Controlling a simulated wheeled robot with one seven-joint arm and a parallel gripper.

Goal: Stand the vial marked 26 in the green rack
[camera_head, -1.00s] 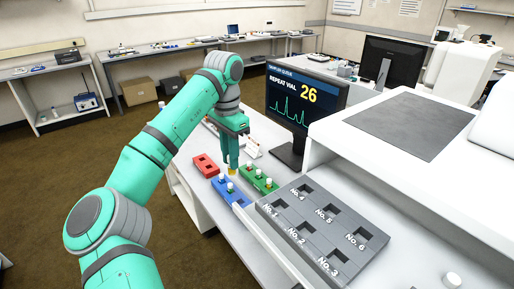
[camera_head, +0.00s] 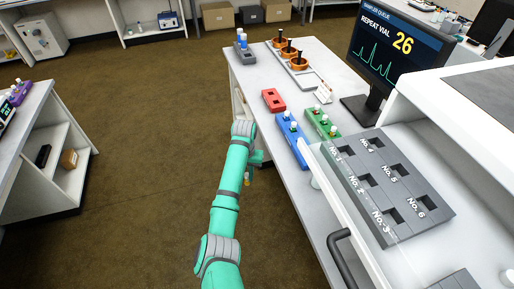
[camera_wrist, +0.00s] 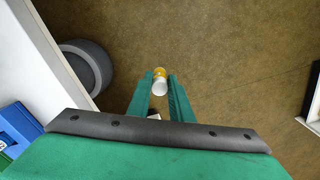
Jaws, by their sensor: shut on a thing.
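My gripper (camera_wrist: 160,90) is shut on a vial (camera_wrist: 160,84) with a white cap and a yellow body; its number cannot be read. The vial also shows small below my gripper in the head view (camera_head: 247,181), over the floor left of the bench. The green rack (camera_head: 333,133) stands on the bench, right of the blue rack (camera_head: 300,152), with white-capped vials in it. My gripper is apart from both racks, to their left and beyond the bench edge. My arm partly hides my gripper in the head view.
The bench (camera_head: 262,75) also holds a red rack (camera_head: 273,100), a grey numbered block (camera_head: 408,215) and a monitor (camera_head: 392,52) reading "REPEAT VIAL 26". A white instrument overhangs the right side. Open floor (camera_head: 150,140) lies left of the bench.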

